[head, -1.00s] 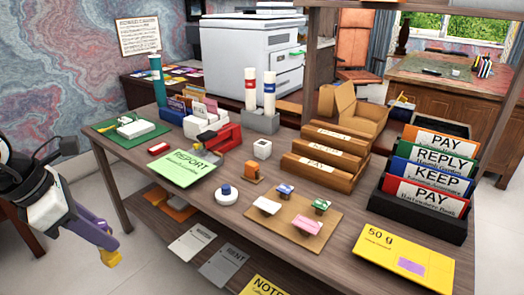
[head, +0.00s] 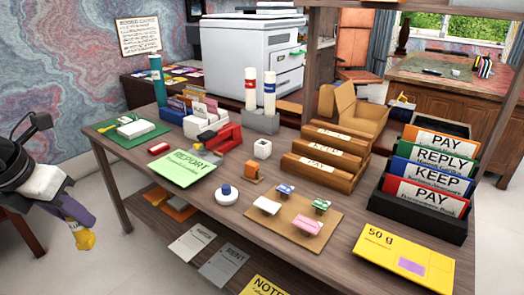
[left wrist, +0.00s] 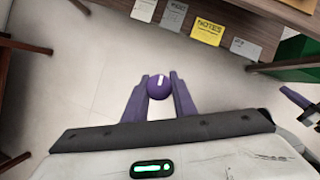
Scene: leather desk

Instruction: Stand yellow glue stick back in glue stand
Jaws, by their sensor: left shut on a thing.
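My left gripper (head: 82,238) is at the far left of the head view, off the desk's left end and above the floor. Its purple fingers are shut on the yellow glue stick (head: 85,241), whose yellow end shows at the fingertips. In the left wrist view, a round purple end with a white mark (left wrist: 158,87) sits between the two fingers. The glue stand (head: 261,122) is a grey block at the back of the desk. Two white glue sticks, one red-banded (head: 250,90) and one blue-banded (head: 269,92), stand upright in it. My right gripper is not in the head view.
A red stapler (head: 226,137), card holders (head: 201,118) and a teal bottle (head: 158,80) stand near the stand. Wooden file trays (head: 325,155) are to its right. A green report sheet (head: 188,168) lies in front. A dark purple-tipped part (left wrist: 298,98) shows at the wrist view's right edge.

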